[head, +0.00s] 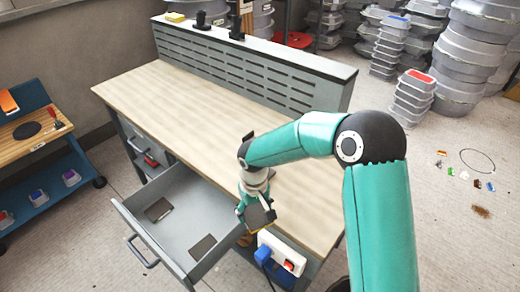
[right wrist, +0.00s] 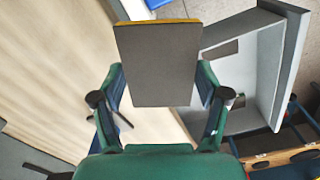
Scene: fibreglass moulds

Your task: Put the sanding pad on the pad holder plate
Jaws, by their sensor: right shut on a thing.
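My right gripper (head: 257,205) is shut on the sanding pad (head: 262,218), a flat dark grey square with a yellow edge. It is held near the bench's front edge, beside the open drawer. In the right wrist view, the pad (right wrist: 157,68) sits between the fingers of the gripper (right wrist: 160,85), its grey face toward the camera. Two flat dark rectangles lie in the open drawer, one toward the back left (head: 158,209) and one at the right (head: 202,247). I cannot tell whether either is the pad holder plate. My left gripper is not in view.
The drawer (head: 150,232) stands pulled out from the workbench (head: 190,100), whose wooden top is mostly clear. A socket box (head: 283,252) with a blue plug is on the bench front. A blue cart (head: 45,150) stands left; mould stacks (head: 470,50) stand at back right.

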